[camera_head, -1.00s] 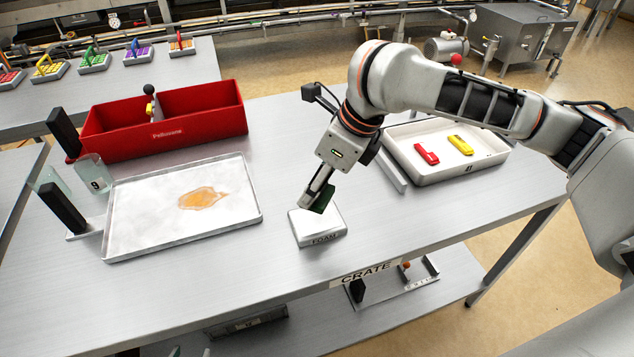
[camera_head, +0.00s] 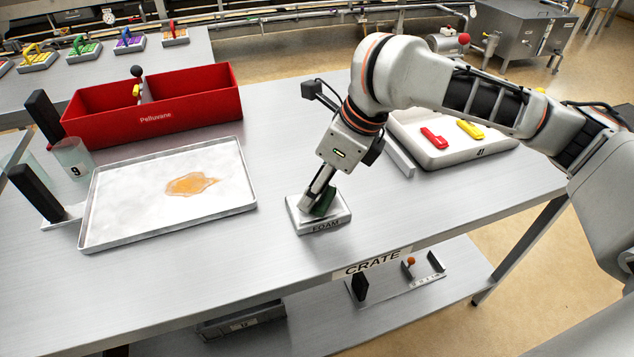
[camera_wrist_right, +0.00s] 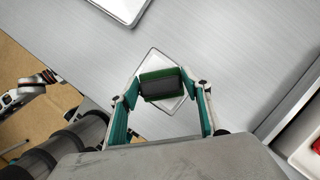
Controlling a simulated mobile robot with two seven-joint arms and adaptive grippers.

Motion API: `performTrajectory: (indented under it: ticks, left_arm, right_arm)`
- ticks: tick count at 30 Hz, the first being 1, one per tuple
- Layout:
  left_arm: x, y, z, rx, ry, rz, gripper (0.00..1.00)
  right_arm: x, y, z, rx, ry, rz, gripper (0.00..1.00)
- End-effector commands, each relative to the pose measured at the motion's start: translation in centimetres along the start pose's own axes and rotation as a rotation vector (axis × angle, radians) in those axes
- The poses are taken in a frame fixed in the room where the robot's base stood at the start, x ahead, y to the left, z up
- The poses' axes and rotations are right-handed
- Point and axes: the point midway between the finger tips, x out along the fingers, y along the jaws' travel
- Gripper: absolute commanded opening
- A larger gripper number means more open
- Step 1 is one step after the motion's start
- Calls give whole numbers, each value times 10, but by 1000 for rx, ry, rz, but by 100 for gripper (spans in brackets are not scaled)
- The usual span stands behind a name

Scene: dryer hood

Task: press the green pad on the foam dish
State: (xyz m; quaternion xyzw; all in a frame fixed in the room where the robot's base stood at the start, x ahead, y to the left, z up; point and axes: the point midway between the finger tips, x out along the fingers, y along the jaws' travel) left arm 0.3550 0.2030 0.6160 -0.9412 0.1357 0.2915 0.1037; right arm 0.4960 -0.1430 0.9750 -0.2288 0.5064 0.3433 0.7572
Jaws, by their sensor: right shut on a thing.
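The foam dish (camera_head: 318,222) is a shallow grey-white square block marked FOAM, near the front edge of the table. The green pad (camera_head: 323,203) is held in my right gripper (camera_head: 318,195), which points down over the dish. In the head view the pad's lower edge appears to meet the dish top. In the right wrist view the pad (camera_wrist_right: 162,84) has a green rim and a dark face, between the two fingers of my right gripper (camera_wrist_right: 163,88). The dish (camera_wrist_right: 150,56) shows behind it. How firmly the pad bears on the foam cannot be told. My left gripper is not in view.
A metal tray (camera_head: 110,222) with an orange spill (camera_head: 190,184) lies to the left. A red Pelluvane bin (camera_head: 155,117) stands behind it. A white tray (camera_head: 462,156) with red and yellow clips is at right. A glass numbered 9 (camera_head: 72,157) stands at far left.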

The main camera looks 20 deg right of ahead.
Motion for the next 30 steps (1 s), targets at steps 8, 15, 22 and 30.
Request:
performTrajectory:
  ticks: [8,15,22,30]
  left_arm:
    - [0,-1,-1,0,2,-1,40]
    - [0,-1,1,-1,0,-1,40]
    - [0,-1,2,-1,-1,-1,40]
    - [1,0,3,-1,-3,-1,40]
  right_arm:
    - [-1,0,0,0,-1,-1,31]
    - [-1,0,0,0,-1,0,31]
    - [1,0,0,1,0,0,31]
    - [4,0,-2,1,-1,0,31]
